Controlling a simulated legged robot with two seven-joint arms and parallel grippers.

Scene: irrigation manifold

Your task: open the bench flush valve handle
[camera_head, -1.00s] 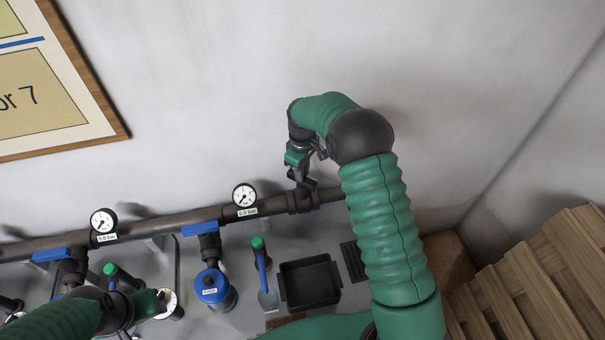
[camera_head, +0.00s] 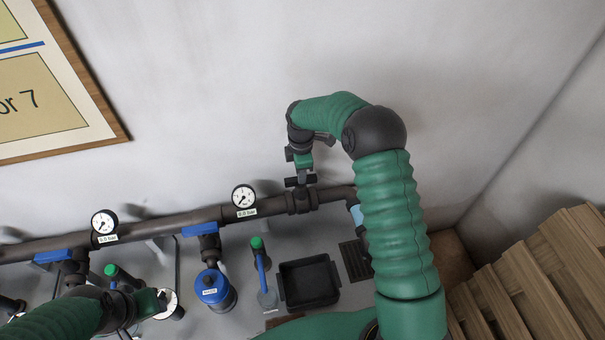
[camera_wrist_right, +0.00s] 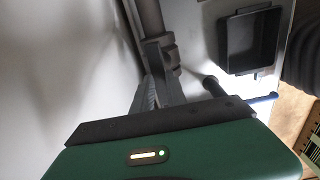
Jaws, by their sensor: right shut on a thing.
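The dark pipe (camera_head: 150,228) runs along the wall and carries a fitting (camera_head: 302,201) near its right end. My right gripper (camera_head: 301,180) is just above this fitting, shut on a small dark piece that I take for the flush valve handle; the fingers mostly hide it. In the right wrist view, the dark fingers (camera_wrist_right: 157,88) are close together against the pipe (camera_wrist_right: 150,22). My left gripper (camera_head: 160,299) is low at the left, beside a round white dial; its jaw opening is unclear.
Two gauges (camera_head: 104,222) (camera_head: 243,197) and blue levers (camera_head: 53,255) (camera_head: 200,229) sit along the pipe. A blue canister (camera_head: 212,288), a green-topped post (camera_head: 257,243) and a black tray (camera_head: 308,281) stand below. Wooden slats (camera_head: 535,285) are at the right.

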